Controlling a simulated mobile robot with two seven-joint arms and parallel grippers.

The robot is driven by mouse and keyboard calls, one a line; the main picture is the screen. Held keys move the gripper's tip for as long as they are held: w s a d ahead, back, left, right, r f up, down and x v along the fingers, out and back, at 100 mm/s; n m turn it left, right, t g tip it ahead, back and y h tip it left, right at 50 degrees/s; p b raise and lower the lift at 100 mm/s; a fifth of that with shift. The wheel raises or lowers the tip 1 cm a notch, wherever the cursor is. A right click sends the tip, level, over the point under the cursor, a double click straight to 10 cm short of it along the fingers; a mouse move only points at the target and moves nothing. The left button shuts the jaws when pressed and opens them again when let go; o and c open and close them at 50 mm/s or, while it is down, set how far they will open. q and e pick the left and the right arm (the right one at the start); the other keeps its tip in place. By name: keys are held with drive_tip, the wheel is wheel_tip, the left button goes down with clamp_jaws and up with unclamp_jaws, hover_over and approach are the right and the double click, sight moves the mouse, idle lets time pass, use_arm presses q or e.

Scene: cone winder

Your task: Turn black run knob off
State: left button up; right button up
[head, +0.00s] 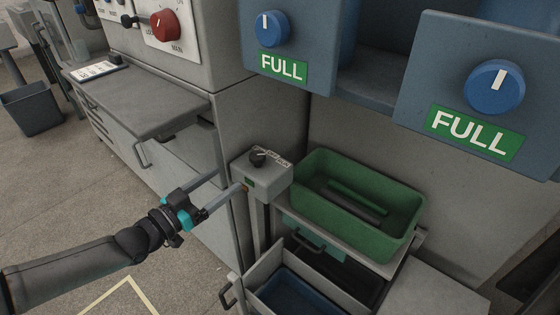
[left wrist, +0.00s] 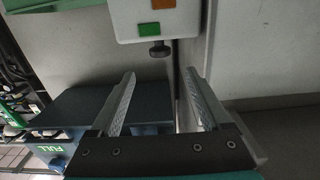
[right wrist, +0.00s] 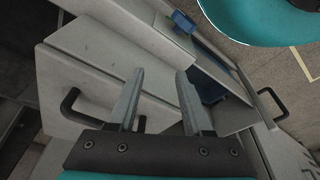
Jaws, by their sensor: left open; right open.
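The black run knob (head: 258,157) sits on top of a small grey control box (head: 262,176) on a post, beside a label reading OFF and RUN. Its pointer setting is too small to tell. In the left wrist view the knob (left wrist: 160,50) sticks out from the box (left wrist: 156,18), which carries green and orange patches. My left gripper (head: 230,182) is open and empty, its tips just left of and below the knob, apart from it. My right gripper (right wrist: 160,75) is open and empty over grey drawer fronts. It is not seen in the head view.
A green bin (head: 385,243) stands right of the box, above an open drawer (head: 262,272). Blue knobs (head: 495,87) with FULL labels are on panels above. A red knob (head: 165,25) is on the cabinet at upper left. A grey worktop (head: 140,100) lies behind my left arm.

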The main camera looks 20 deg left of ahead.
use_arm(q)
drive_tip(key=w, duration=0.1)
drive_tip(key=b, duration=0.4)
approach(262, 152)
drive_tip(key=x, duration=0.3)
drive_tip(key=shift+w+f, duration=0.1)
drive_tip(key=shift+w, duration=0.3)
drive_tip(key=b+x, duration=0.2)
drive_tip(key=x, duration=0.3)
drive_tip(key=shift+w+d, duration=0.1)
drive_tip(key=shift+w, duration=0.05)
drive_tip(key=shift+w+d+b, duration=0.15)
drive_tip(key=shift+w+b, duration=0.15)
drive_tip(key=shift+w, duration=0.2)
drive_tip(key=shift+w+d+b, duration=0.25)
drive_tip(key=shift+w+b, duration=0.05)
drive_tip(key=shift+w, duration=0.3)
use_arm(e)
drive_tip(key=w+a+r+t, duration=0.1)
drive_tip(key=w+r+t, duration=0.1)
drive_tip(key=r, duration=0.3)
drive_tip(key=w+a+r+t+y, duration=0.1)
drive_tip(key=w+a+r+t, duration=0.1)
drive_tip(key=r, duration=0.4)
drive_tip(key=shift+w+r, duration=0.3)
drive_tip(key=shift+w, duration=0.3)
use_arm(q)
clamp_jaws()
